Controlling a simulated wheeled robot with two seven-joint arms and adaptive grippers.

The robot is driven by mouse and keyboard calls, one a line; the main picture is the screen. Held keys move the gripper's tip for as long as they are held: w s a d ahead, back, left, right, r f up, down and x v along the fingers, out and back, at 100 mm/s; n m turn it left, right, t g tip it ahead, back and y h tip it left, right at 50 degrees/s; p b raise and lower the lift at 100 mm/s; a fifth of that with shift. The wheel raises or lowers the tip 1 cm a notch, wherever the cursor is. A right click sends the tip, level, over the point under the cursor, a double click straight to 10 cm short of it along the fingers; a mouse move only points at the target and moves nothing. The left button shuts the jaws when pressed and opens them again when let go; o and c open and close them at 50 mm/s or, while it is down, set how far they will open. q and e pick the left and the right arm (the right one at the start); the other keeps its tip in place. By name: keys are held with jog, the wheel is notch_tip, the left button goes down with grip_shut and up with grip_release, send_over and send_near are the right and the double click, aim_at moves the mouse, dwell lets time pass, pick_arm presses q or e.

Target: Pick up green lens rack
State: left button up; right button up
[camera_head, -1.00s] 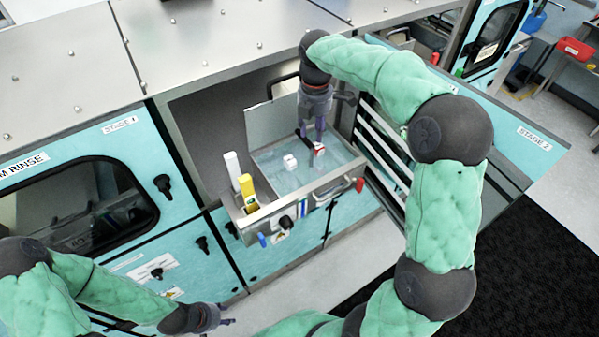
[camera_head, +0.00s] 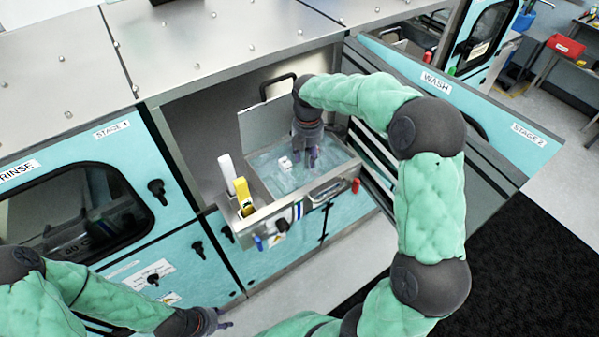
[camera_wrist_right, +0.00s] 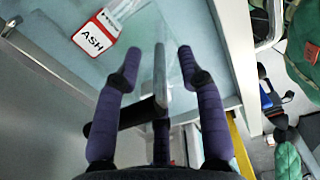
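I cannot make out a green lens rack for certain in either view. My right gripper (camera_head: 308,155) reaches down into the liquid-filled tank (camera_head: 262,172) of the open bay. In the right wrist view its purple fingers (camera_wrist_right: 160,62) are spread apart. A grey bar (camera_wrist_right: 160,78) with a black crosspiece shows between them; I cannot tell whether they touch it. A white block (camera_head: 285,163) sits in the tank left of the gripper. A white and red block marked "ASH" (camera_wrist_right: 97,33) shows in the wrist view. My left gripper (camera_head: 218,323) is low at the left, away from the tank.
A white holder (camera_head: 227,172) and a yellow one (camera_head: 243,192) stand at the tank's front left corner. The tank's metal front has a handle (camera_head: 328,190). A "WASH" panel (camera_head: 435,83) stands right of my right arm. A red bin (camera_head: 566,45) is far right.

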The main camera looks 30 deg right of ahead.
jog(key=shift+f, duration=0.75)
grip_shut()
jog(key=shift+r, duration=0.1)
jog(key=shift+w, duration=0.1)
